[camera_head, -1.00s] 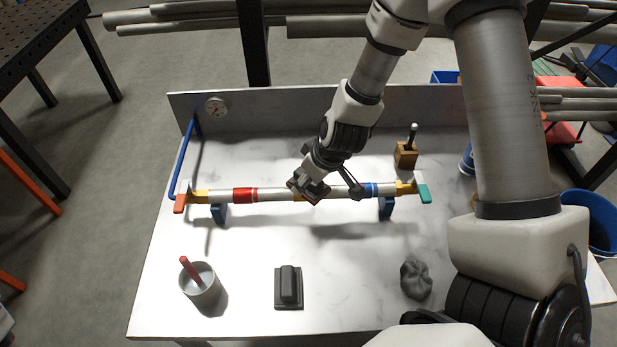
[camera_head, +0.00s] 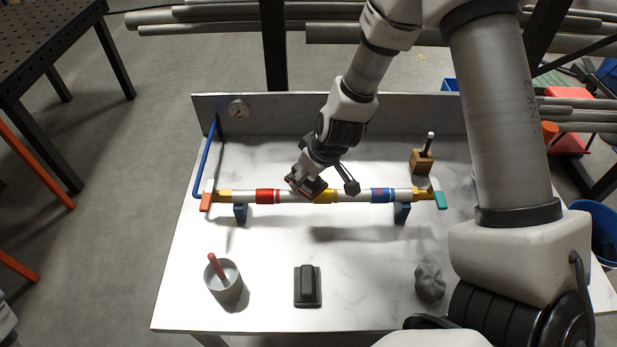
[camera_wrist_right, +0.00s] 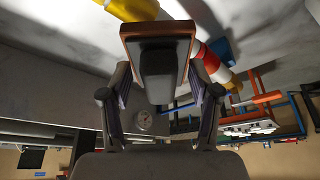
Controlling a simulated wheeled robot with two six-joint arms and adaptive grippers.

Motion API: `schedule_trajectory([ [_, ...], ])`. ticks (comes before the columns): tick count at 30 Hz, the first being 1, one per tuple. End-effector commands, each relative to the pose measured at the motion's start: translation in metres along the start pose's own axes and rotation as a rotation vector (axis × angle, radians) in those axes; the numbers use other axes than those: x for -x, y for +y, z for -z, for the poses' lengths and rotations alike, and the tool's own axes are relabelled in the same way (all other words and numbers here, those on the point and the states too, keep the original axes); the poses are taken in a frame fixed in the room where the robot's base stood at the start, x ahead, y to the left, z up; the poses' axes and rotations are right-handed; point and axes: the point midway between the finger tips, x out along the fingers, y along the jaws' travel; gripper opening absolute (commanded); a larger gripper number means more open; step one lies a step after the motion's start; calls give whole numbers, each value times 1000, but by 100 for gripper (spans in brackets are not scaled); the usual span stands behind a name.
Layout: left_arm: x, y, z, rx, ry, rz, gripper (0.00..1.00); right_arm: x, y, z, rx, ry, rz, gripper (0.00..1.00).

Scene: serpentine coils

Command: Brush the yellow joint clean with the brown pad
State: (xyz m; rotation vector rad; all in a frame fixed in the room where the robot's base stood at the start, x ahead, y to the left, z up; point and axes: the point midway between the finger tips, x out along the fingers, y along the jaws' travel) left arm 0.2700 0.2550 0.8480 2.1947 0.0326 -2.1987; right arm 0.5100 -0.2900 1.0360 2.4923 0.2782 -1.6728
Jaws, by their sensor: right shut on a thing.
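The yellow joint (camera_head: 326,196) is a yellow band in the middle of a white horizontal pipe (camera_head: 293,197). It also shows at the top of the wrist view (camera_wrist_right: 130,8), partly cut off. My right gripper (camera_head: 317,177) is shut on the dark grip of the brown pad (camera_head: 303,184). In the wrist view the pad (camera_wrist_right: 187,33) has a brown rim and sits between both fingers. The pad is at the pipe, just left of the yellow joint, over the stretch toward the red band (camera_head: 267,196). I cannot tell whether it touches. My left gripper is out of view.
Blue stands (camera_head: 240,213) hold the pipe above the pale table (camera_head: 370,270). A cup with a red stick (camera_head: 224,283), a dark block (camera_head: 307,287) and a grey lump (camera_head: 430,282) stand in front. A wooden block with a handle (camera_head: 421,161) stands behind the pipe's right end.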

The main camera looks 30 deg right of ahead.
Motion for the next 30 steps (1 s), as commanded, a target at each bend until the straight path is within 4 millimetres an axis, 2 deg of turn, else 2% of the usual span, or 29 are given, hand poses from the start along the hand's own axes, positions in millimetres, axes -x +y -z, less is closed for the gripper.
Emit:
schedule_trajectory([
  [1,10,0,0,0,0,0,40,9,0,4,0,-2,1,29],
  [15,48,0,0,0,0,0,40,46,-2,28,-1,-2,0,29],
  [30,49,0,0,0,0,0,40,47,-2,30,-1,-2,0,29],
])
